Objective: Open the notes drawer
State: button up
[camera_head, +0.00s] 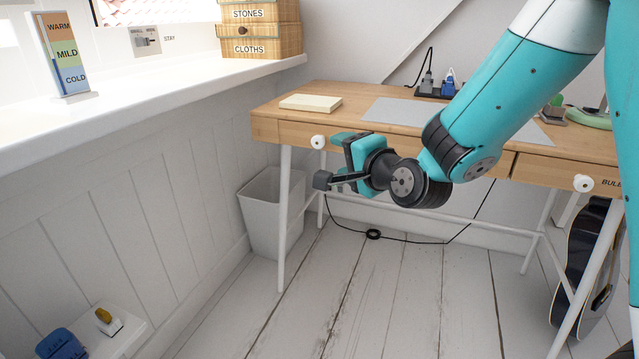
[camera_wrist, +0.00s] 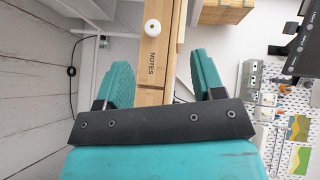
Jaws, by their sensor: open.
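The notes drawer (camera_head: 292,133) is the left drawer of the wooden desk, and its front looks flush with the desk. Its round white knob (camera_head: 318,142) shows left of my gripper. In the wrist view the drawer front reads NOTES (camera_wrist: 152,64), with the white knob (camera_wrist: 152,27) above the label. My gripper (camera_head: 343,160) is in front of the drawer, its teal fingers apart and empty. In the wrist view the knob lies beyond the gap between the fingertips (camera_wrist: 162,64), not between them. My gripper and arm hide part of the drawer front.
A second drawer with a white knob (camera_head: 583,183) is at right, partly labelled BULB. A notebook (camera_head: 311,103) and grey mat (camera_head: 395,111) lie on the desk. A white bin (camera_head: 262,215) stands below left. A guitar (camera_head: 588,265) leans at right. Floor in front is clear.

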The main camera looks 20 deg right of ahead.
notch_tip(320, 180, down, 5)
jog(key=w+d+m+t+h+b, duration=0.1)
jog(key=w+d+m+t+b, duration=0.1)
jog(key=b, duration=0.1)
jog(key=m+b, duration=0.1)
jog(key=b, duration=0.1)
send_near(319, 144)
jog(key=shift+h, duration=0.3)
jog(key=w, duration=0.3)
jog(key=w+a, duration=0.1)
jog(key=w, duration=0.5)
jog(key=shift+w+a, duration=0.4)
jog(key=shift+c, duration=0.3)
grip_shut()
